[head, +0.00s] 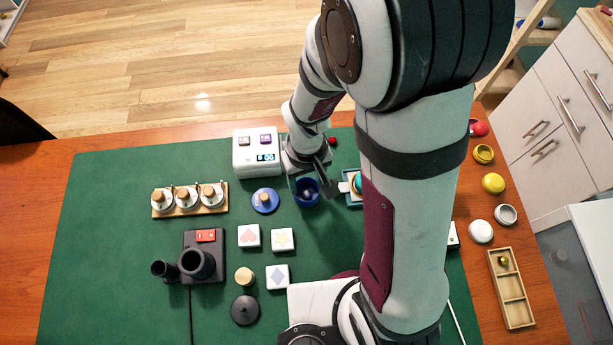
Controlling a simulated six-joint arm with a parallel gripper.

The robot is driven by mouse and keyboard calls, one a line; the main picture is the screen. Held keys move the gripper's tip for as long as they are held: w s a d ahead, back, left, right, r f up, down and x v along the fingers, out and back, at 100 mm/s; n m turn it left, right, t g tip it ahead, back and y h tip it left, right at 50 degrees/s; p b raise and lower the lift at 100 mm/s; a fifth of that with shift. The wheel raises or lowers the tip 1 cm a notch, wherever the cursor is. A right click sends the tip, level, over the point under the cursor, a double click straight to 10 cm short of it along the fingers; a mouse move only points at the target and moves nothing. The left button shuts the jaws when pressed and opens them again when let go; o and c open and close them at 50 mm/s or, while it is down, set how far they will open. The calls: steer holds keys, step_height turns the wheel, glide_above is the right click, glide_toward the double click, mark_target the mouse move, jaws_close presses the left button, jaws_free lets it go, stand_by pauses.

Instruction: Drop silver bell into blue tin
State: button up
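The blue tin (300,201) is a small round open container on the green mat, left of my arm. Something small and greyish shows inside it, but I cannot tell whether it is the silver bell. My gripper (327,187) is at the tin's right side, pointing down, with its dark fingers close to the rim. My wrist hides part of the area behind the tin. The fingers are too small and partly covered to show whether they are open or hold anything. I see no silver bell clearly elsewhere.
A blue lid with a knob (265,201) lies left of the tin. A white device (257,152) stands behind it. Right of my gripper is a blue-edged box (353,201), partly hidden by my arm. White picture tiles (249,236) lie nearer. A wooden tray (511,289) is far right.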

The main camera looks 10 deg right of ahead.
step_height(320, 180, up, 15)
steer(key=s+d+m+y, duration=0.1)
steer(key=s+m, duration=0.3)
steer(key=s, duration=0.2)
steer(key=s+d+r+m, duration=0.1)
steer(key=s+d+m, duration=0.1)
steer(key=s+m, duration=0.2)
steer(key=s, duration=0.3)
steer(key=shift+s+d+r+m+y, duration=0.15)
steer(key=shift+s+d+m+y, duration=0.15)
steer(key=shift+y, duration=0.1)
steer(key=shift+w, duration=0.1)
